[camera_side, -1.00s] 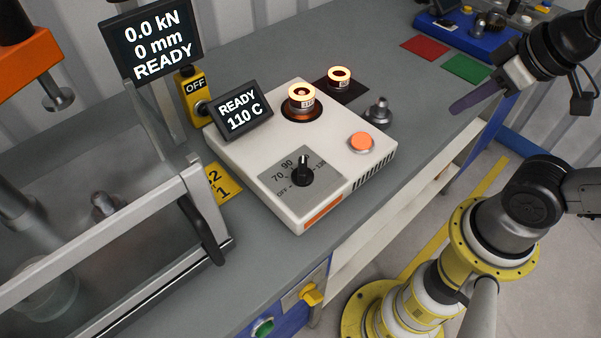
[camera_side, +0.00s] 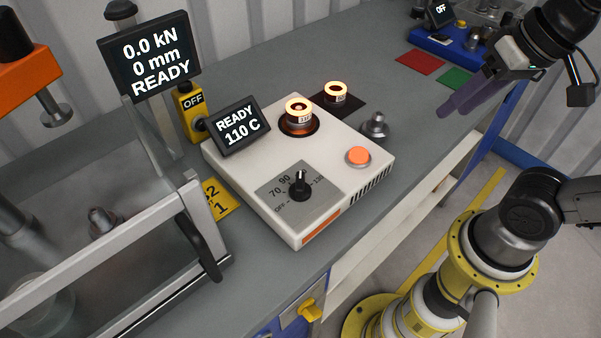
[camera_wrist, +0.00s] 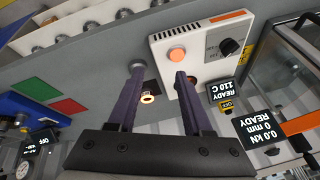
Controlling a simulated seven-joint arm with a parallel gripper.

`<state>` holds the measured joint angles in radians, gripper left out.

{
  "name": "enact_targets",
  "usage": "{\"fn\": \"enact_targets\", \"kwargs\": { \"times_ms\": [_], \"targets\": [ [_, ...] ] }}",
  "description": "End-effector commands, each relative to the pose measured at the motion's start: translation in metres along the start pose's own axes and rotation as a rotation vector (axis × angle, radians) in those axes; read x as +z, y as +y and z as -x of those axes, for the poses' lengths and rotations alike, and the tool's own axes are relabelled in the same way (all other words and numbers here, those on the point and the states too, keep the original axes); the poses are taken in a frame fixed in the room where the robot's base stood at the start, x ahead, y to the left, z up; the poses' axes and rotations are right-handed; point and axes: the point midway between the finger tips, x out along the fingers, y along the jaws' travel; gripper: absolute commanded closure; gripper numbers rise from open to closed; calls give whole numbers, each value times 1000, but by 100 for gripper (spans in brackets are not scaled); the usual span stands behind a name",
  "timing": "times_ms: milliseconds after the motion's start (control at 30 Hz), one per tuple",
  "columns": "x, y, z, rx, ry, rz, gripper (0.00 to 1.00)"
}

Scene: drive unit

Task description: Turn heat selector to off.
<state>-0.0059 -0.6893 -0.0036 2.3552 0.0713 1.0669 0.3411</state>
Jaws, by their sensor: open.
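The heat selector (camera_side: 299,184) is a black knob on a grey plate on the front of the white heater unit (camera_side: 340,188). Its scale is marked OFF, 70, 90 and, at the right, a number too small to read surely. Its pointer aims roughly toward the back, away from OFF. The heater display (camera_side: 239,127) reads READY 110 C. In the wrist view the selector (camera_wrist: 229,46) is at the upper right, beyond my fingers. My gripper (camera_side: 447,109) is open and empty, up to the right of the heater; its two purple fingers also show in the wrist view (camera_wrist: 158,70).
A glowing ring part (camera_side: 298,111) sits on the heater, another (camera_side: 336,92) behind it. An orange button (camera_side: 358,156) is on the unit and a grey metal part (camera_side: 375,125) stands beside it. A press with guard frame (camera_side: 150,225) is at left. Red (camera_side: 419,64) and green mats lie behind.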

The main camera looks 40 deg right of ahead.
Motion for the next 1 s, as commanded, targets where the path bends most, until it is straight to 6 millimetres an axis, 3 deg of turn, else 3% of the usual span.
{"fn": "enact_targets", "kwargs": {
  "times_ms": [233, 467, 600, 800, 1000],
  "targets": [
    [-38, -47, 16, -19, -175, -256, 50],
    [-78, -105, 5, 23, -385, -445, 50],
    [-97, -141, -16, 72, -504, -509, 50],
    [-111, -182, -62, 135, -630, -512, 50],
    [-106, -196, -98, 186, -688, -487, 50]
  ]
}}
